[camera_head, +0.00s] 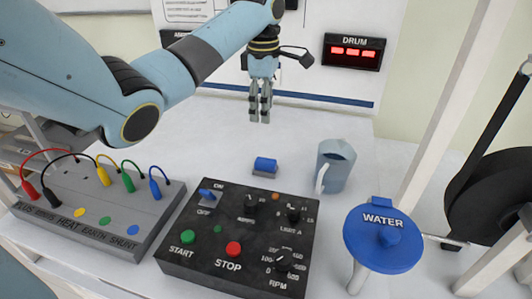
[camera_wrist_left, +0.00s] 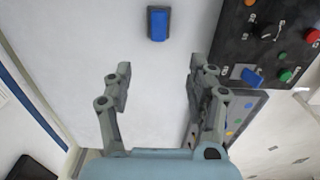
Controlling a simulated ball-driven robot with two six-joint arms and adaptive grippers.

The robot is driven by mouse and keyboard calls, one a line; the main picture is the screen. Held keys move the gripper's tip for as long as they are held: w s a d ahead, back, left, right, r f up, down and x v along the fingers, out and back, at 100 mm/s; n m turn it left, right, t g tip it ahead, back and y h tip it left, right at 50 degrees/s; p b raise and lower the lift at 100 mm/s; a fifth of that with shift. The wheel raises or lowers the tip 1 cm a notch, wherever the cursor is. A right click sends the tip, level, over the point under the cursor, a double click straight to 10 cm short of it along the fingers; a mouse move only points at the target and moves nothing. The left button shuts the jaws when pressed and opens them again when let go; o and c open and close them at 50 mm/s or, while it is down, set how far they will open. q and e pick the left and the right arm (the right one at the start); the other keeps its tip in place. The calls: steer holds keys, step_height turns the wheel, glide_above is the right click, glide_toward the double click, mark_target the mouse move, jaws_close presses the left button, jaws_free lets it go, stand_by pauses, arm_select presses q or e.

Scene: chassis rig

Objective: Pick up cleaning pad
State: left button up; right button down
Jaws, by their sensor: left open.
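The cleaning pad looks to be the small blue block with a dark base (camera_head: 265,166). It lies on the white table, just behind the black control panel. In the left wrist view the blue block (camera_wrist_left: 158,24) sits near the top, beyond the fingertips. My left gripper (camera_head: 260,108) hangs above the table, behind the block and apart from it. In the wrist view the left gripper's fingers (camera_wrist_left: 158,78) are spread wide with only bare table between them. My right gripper is not in view.
A grey-blue jug (camera_head: 335,165) stands right of the block. The black control panel (camera_head: 238,240) is in front, with a cable box (camera_head: 95,210) at left. A blue WATER valve (camera_head: 384,238), a white post (camera_head: 455,95) and a black wheel (camera_head: 492,200) are at right. The table's back is clear.

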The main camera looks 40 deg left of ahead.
arm_select(q)
steer(key=b, duration=0.4)
glide_above(264, 160)
step_height(264, 160, down, 7)
steer(key=f, duration=0.2)
steer(key=f+b, duration=0.1)
steer(key=f, duration=0.2)
steer(key=shift+s+d+f, duration=0.15)
steer(key=shift+d+f, duration=0.05)
steer(key=f+b, duration=0.1)
steer(key=f, duration=0.4)
steer(key=shift+a+f, duration=0.15)
steer(key=shift+a, duration=0.05)
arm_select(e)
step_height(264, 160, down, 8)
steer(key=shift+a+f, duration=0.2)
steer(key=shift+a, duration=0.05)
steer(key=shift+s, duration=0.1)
arm_select(q)
jaws_close()
